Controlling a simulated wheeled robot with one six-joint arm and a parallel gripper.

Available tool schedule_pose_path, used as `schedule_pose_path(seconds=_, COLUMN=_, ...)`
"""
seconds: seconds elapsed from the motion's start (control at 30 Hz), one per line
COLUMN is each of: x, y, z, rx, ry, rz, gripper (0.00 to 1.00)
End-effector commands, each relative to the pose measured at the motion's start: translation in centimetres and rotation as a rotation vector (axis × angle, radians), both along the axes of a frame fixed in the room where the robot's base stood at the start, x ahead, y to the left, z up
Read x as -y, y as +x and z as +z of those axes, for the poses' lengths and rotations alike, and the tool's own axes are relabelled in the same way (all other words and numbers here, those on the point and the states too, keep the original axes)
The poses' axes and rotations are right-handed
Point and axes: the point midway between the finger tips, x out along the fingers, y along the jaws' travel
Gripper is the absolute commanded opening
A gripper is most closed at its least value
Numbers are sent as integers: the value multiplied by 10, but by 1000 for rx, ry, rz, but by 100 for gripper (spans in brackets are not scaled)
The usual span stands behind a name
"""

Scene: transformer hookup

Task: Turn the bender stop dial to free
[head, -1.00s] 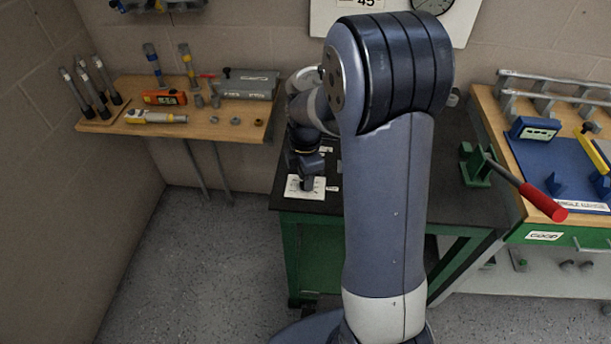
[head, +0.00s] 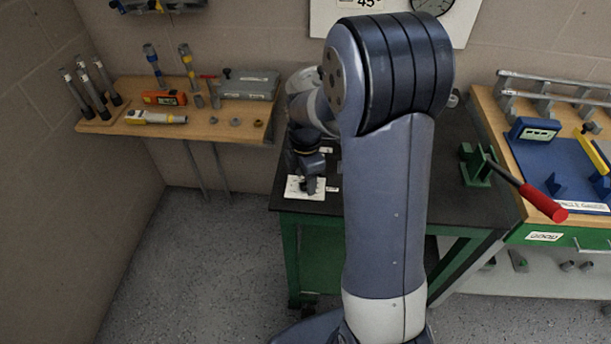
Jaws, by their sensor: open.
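The stop dial's white plate (head: 293,188) lies on the near left corner of the dark-topped green bench (head: 325,205). My gripper (head: 309,188) points down over this plate, with its fingertips at or just above it. The dial knob is hidden under or between the fingers, so I cannot tell its setting or whether the fingers touch it. The jaws are open. The green bender (head: 478,165) with its red-handled lever (head: 543,203) stands at the right of the bench.
My arm covers the middle of the bench. A wooden shelf (head: 200,127) with tubes, an orange meter and a grey box is at the left. A wooden bench (head: 492,110) with a blue mat (head: 565,170) is at the right. The floor at front left is clear.

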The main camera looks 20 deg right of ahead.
Motion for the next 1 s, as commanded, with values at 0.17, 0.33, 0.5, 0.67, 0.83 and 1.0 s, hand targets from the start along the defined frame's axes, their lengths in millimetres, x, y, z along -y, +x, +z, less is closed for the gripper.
schedule_pose_path(seconds=0.17, x=0, y=0, z=0, rx=-1, ry=0, rz=0, gripper=51)
schedule_pose_path(seconds=0.33, x=0, y=0, z=12, rx=2, ry=0, rz=0, gripper=51)
schedule_pose_path(seconds=0.5, x=0, y=1, z=45, rx=6, ry=0, rz=0, gripper=51)
schedule_pose_path(seconds=0.67, x=0, y=1, z=77, rx=5, ry=0, rz=0, gripper=51)
schedule_pose_path(seconds=0.83, x=0, y=0, z=100, rx=2, ry=0, rz=0, gripper=51)
schedule_pose_path(seconds=1.0, x=0, y=0, z=108, rx=-1, ry=0, rz=0, gripper=51)
